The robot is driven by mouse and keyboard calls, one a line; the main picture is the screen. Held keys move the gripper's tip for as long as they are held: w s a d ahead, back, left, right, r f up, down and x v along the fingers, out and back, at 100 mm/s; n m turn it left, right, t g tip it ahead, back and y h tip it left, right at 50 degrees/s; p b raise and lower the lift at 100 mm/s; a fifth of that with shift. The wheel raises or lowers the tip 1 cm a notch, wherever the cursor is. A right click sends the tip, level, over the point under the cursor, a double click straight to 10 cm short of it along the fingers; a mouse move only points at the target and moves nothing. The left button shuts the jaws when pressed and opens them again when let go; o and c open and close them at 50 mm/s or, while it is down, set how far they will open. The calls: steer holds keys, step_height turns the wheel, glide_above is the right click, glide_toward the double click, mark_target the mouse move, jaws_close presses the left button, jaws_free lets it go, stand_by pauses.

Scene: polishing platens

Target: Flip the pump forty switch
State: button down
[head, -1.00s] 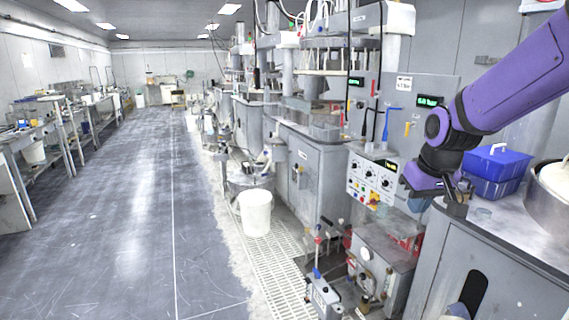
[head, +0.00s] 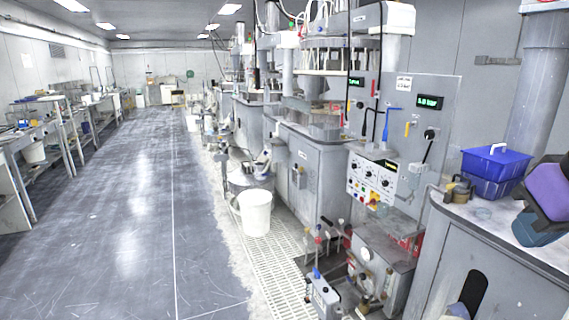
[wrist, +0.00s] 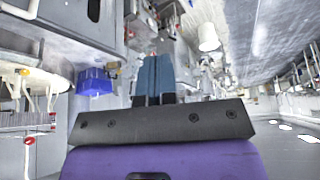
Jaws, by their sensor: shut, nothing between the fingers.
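My gripper (head: 537,232) is at the right edge of the head view, above the grey bench top, with its blue-grey fingers pointing down. In the wrist view its fingers (wrist: 153,66) lie together with nothing between them. The pump forty switch cannot be picked out, as no label is readable. A grey control panel (head: 372,178) with black, red and yellow knobs and a small lit display is on the machine left of my gripper. A grey box (head: 322,296) with a blue part on top stands low by the floor grating. My gripper is well apart from both.
A blue toolbox (head: 494,172) with a white handle and a small brass-and-black item (head: 459,190) stand on the bench (head: 475,225). A white bucket (head: 256,212) stands beside the floor grating. The aisle floor (head: 125,220) at left is clear.

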stand_by(0.6)
steer(key=w+d+f+m+g, duration=0.1)
steer(key=w+f, duration=0.4)
steer(key=w, duration=0.5)
steer(key=w+d+f+m+g, duration=0.1)
steer(key=w+d+f, duration=0.1)
steer(key=w+f, duration=0.6)
steer(key=w+d+f+m+g+y, duration=0.1)
steer(key=w+d+f+m, duration=0.25)
steer(key=w+f, duration=0.95)
step_height(320, 180, down, 32)
steer(key=m+y, duration=0.3)
steer(key=m, duration=0.1)
steer(key=shift+d+f+m, duration=0.15)
steer(key=shift+d+m, duration=0.2)
steer(key=shift+d, duration=0.1)
steer(key=shift+f, duration=0.1)
